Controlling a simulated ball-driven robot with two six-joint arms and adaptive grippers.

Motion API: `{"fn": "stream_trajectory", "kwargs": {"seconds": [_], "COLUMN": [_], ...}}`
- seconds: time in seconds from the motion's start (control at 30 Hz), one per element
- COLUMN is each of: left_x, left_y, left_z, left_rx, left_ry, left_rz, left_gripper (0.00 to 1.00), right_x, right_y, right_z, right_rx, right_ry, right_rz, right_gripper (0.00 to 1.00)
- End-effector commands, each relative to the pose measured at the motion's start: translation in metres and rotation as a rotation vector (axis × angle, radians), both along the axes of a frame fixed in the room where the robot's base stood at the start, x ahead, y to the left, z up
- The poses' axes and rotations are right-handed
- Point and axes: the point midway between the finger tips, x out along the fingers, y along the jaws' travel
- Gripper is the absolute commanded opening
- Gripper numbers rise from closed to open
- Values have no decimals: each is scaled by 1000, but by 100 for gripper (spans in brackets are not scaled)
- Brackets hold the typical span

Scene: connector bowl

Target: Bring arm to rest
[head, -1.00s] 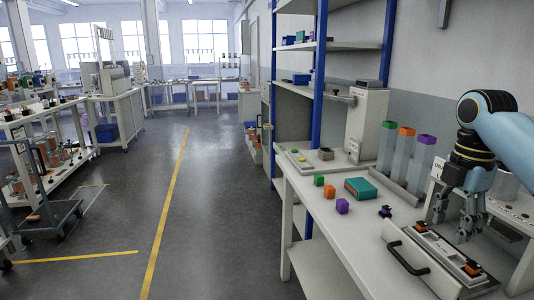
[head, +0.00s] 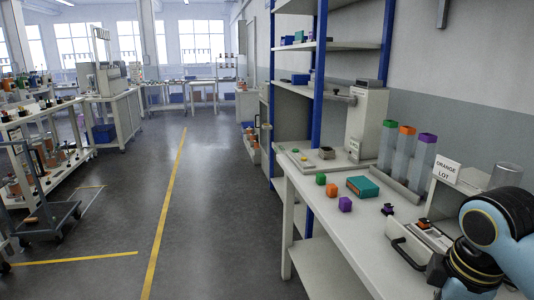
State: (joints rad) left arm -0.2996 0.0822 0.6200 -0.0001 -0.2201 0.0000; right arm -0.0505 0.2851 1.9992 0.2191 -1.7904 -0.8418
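My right arm comes in from the right edge in the head view. My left gripper is not in view.
Behind stand three clear tubes with coloured tops (head: 405,150), an "ORANGE LOT" sign (head: 446,171) and a clear container (head: 505,176). The aisle at left is open.

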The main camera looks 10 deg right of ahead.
Motion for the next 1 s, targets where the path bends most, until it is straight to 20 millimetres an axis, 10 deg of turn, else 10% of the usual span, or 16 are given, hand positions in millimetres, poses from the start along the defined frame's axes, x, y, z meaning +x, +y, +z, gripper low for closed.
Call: {"fn": "stream_trajectory", "kwargs": {"seconds": [0.63, 1.0], "left_x": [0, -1], "left_y": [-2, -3], "left_z": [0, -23], "left_rx": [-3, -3], "left_ry": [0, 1], "left_rz": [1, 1], "left_gripper": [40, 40], "right_x": [-139, -122], "right_y": [53, 44], "right_z": [27, -87], "right_rx": [189, 171], "right_ry": [-222, -187], "right_rz": [-835, -849], "right_gripper": [46, 46]}}
